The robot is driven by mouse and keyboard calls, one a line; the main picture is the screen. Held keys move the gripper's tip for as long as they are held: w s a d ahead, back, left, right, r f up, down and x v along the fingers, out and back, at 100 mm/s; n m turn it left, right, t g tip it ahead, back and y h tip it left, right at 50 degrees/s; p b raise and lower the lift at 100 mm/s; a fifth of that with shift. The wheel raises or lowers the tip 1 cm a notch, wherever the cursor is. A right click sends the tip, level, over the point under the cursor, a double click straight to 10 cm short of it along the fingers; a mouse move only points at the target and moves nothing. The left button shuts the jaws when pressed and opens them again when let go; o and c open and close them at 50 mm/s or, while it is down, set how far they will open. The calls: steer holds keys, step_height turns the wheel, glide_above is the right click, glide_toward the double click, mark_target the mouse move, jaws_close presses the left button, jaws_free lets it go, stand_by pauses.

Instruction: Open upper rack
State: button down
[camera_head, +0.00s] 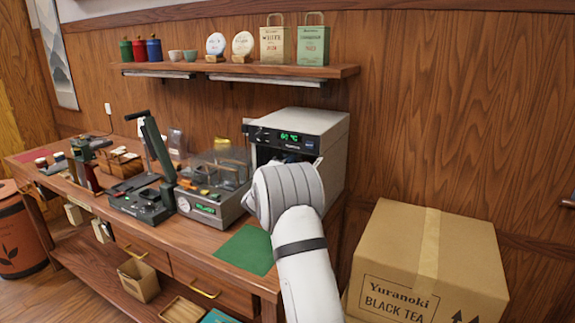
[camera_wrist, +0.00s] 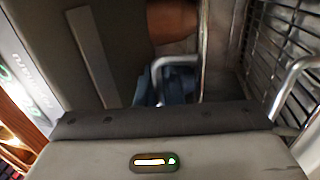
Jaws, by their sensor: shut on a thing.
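The grey oven-like cabinet (camera_head: 318,130) stands at the right end of the bench, its display (camera_head: 290,138) reading about 60 °C. My gripper (camera_head: 290,160) is at its front, largely hidden behind my arm. In the wrist view, my gripper's bluish fingers (camera_wrist: 175,86) are shut on a bent metal handle (camera_wrist: 168,62). I take this as a rack handle; which rack it belongs to is not clear. A wire rack (camera_wrist: 285,45) shows at the right, with another metal handle (camera_wrist: 297,75) beside it. The cabinet's inside is hidden in the head view.
A green mat (camera_head: 243,250) lies on the bench left of my arm. A grey machine with a clear cover (camera_head: 213,190) and a lever press (camera_head: 150,175) stand further left. A large cardboard box (camera_head: 430,260) stands to the right. A shelf (camera_head: 235,70) hangs above.

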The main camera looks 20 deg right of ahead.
steer(key=shift+a, duration=0.25)
steer(key=shift+s+a+f+b, duration=0.15)
steer(key=shift+f+b, duration=0.05)
steer(key=shift+b, duration=0.3)
steer(key=r+b+v, duration=0.3)
steer(key=b+v, duration=0.9)
steer(key=v, duration=0.3)
steer(key=shift+s+a, duration=0.45)
steer(key=shift+s, duration=0.05)
steer(key=shift+r, duration=0.1)
steer(key=c, duration=1.8)
jaws_free()
steer(key=shift+c, duration=0.2)
